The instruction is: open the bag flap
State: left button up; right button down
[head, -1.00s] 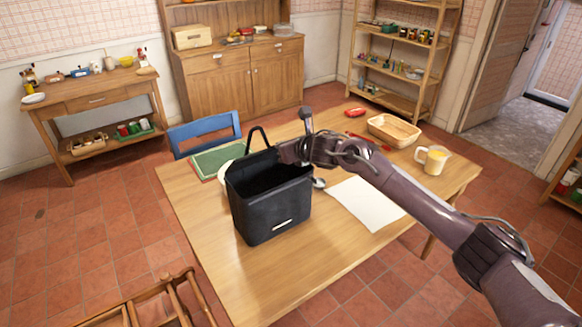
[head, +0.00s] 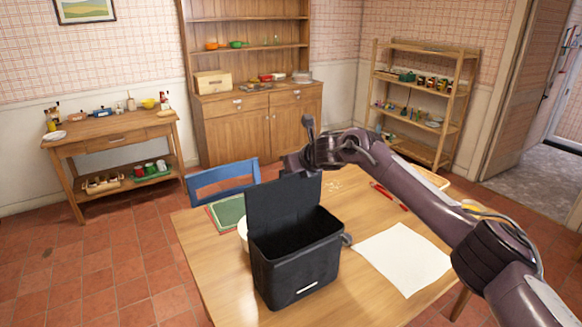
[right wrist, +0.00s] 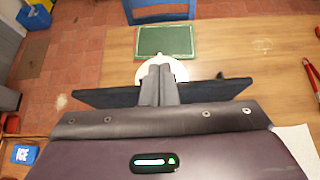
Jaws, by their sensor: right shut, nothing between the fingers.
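The black bag (head: 298,268) stands on the table with its mouth open toward me. Its flap (head: 280,208) stands roughly upright along the back edge of the mouth. My right gripper (head: 292,164) is shut and empty at the top edge of the flap, in the head view. In the right wrist view the shut fingers (right wrist: 155,84) reach across the dark flap edge (right wrist: 212,91); whether they touch it I cannot tell. The bag's handle is hidden in the head view. My left gripper is not in view.
A white sheet (head: 402,258) lies right of the bag. A green board (head: 228,213) and a white plate (head: 243,232) are behind it on the table (head: 215,270). A blue chair (head: 222,178) stands beyond the table.

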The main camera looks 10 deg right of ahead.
jog(key=shift+f, duration=0.45)
jog(key=shift+r, duration=0.1)
